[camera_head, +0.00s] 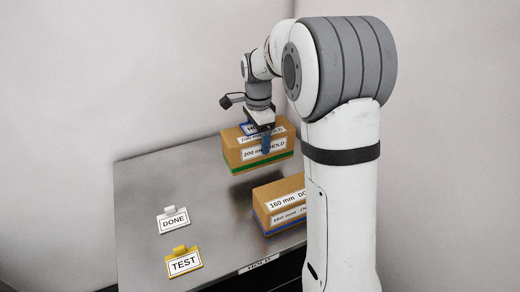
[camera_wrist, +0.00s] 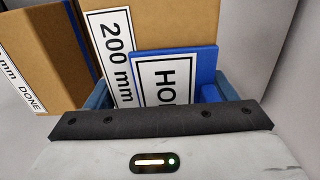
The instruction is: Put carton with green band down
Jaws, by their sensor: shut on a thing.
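The carton with the green band (camera_head: 236,153) is a brown box near the back of the metal table, labelled 200 mm HOLD. Its green band runs along its bottom edge. My gripper (camera_head: 260,138) reaches down over it and is shut on it, with a blue finger across its front side. In the wrist view the carton (camera_wrist: 168,25) fills the top middle. A blue tag with a white label reading "HO" (camera_wrist: 203,62) lies at its top between my fingers; the rest of its text is hidden.
A second brown carton with a blue band (camera_head: 271,200), labelled 160 mm, stands on the table (camera_head: 150,190) nearer the front, partly behind my arm. A white DONE tag (camera_head: 174,221) and a yellow TEST tag (camera_head: 184,263) are at the left. The table's left middle is clear. Walls are close behind.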

